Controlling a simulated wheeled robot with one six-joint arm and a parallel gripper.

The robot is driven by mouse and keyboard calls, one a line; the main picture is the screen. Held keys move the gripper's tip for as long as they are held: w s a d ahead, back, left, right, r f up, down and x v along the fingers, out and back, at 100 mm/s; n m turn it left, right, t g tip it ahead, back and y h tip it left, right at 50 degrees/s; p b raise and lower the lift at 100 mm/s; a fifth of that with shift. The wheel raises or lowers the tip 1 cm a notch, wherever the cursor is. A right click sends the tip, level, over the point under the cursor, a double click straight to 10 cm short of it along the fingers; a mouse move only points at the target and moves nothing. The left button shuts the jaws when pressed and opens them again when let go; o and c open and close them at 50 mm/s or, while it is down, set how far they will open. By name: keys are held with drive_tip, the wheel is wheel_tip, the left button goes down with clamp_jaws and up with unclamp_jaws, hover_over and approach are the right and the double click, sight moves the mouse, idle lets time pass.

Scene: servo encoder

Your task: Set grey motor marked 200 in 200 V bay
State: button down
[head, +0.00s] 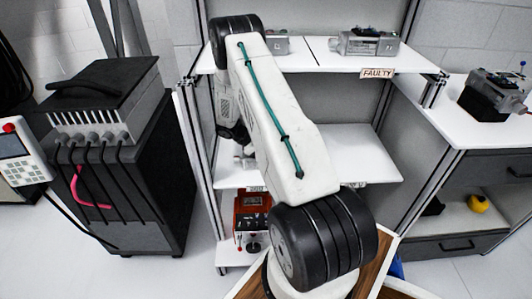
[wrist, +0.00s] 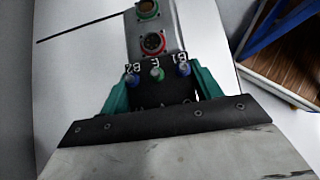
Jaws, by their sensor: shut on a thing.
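In the wrist view, my gripper (wrist: 158,85) has its green fingers closed on both sides of a grey motor (wrist: 171,28). The motor's dark end carries terminals marked B1, E and B2, and its body has a green-ringed and a red-ringed round connector. A mark of 200 cannot be read on it. A white surface lies behind or beneath it; whether they touch I cannot tell. In the head view, my arm hides most of the gripper and the held motor. No 200 V label is readable.
The top shelf (head: 300,61) holds a grey motor (head: 368,43) at right, above a FAULTY label (head: 377,73), and another grey unit (head: 277,43) partly behind my arm. The middle shelf (head: 350,160) is mostly bare at right. A red instrument (head: 252,212) stands low. A bench (head: 440,120) is at right.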

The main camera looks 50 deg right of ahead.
drive_tip(key=shift+c, duration=1.6)
unclamp_jaws()
drive_tip(key=shift+f, duration=0.1)
drive_tip(key=v, duration=0.7)
drive_tip(key=shift+w+a+r, duration=0.1)
drive_tip(key=shift+w+r, duration=0.05)
drive_tip(key=shift+r, duration=0.15)
